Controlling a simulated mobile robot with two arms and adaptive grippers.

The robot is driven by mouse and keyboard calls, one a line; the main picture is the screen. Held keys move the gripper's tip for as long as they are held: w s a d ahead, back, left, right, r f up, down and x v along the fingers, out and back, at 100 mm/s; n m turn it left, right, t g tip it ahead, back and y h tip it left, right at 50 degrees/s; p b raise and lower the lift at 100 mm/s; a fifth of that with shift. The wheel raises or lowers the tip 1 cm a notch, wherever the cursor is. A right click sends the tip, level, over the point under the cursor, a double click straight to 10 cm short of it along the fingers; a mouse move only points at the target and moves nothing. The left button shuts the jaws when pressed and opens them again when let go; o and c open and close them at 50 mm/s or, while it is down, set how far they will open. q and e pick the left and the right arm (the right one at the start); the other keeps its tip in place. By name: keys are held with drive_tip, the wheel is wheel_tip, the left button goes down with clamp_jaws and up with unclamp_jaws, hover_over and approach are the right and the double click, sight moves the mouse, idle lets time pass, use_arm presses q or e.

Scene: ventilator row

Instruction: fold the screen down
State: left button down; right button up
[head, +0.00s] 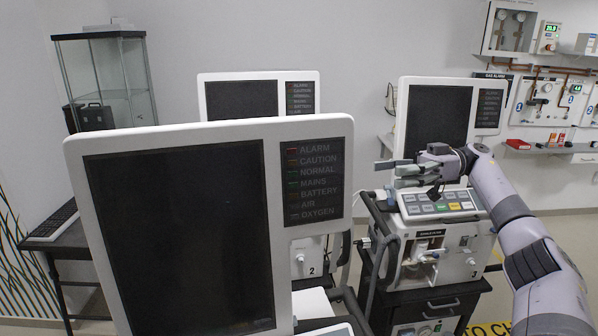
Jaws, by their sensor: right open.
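A large screen (180,235) with a white frame and a dark display stands upright close in front of me. Its right side carries an alarm label panel (314,180). A second screen (243,99) stands upright behind it, partly hidden. A third screen (438,115) stands upright above the ventilator marked 3 (455,250). My right gripper (388,173) comes in from the right and is open and empty. It appears in front of the third screen's lower left part, above the keypad (438,203); its exact distance to them is hard to tell. My left gripper is not in view.
The ventilator marked 2 (308,258) is mostly hidden behind the near screen. Ventilator 3 stands on a dark cart (425,307) with a handle rail at its left. A glass cabinet (107,75) and a dark table (75,240) are at the left. Open floor shows at the right.

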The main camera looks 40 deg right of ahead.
drive_tip(key=s+a+r, duration=0.1)
drive_tip(key=s+a, duration=0.1)
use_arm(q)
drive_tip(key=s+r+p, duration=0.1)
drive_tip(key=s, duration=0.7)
use_arm(e)
drive_tip(key=p, duration=0.1)
approach(324, 181)
drive_tip(key=w+a+p, duration=0.1)
drive_tip(key=w+a, duration=0.1)
drive_tip(key=w+a+f+p, duration=0.1)
drive_tip(key=w, duration=0.1)
drive_tip(key=shift+a, duration=0.4)
drive_tip(key=shift+p+x, duration=0.65)
drive_tip(key=shift+x, duration=0.6)
drive_tip(key=shift+w+a+f, duration=0.1)
drive_tip(key=shift+w+a, duration=0.1)
drive_tip(key=shift+a, duration=0.5)
drive_tip(key=shift+w+a, duration=0.1)
drive_tip(key=shift+a, duration=0.05)
drive_tip(key=c, duration=1.2)
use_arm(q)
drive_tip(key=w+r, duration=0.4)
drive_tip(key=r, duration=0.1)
use_arm(e)
clamp_jaws()
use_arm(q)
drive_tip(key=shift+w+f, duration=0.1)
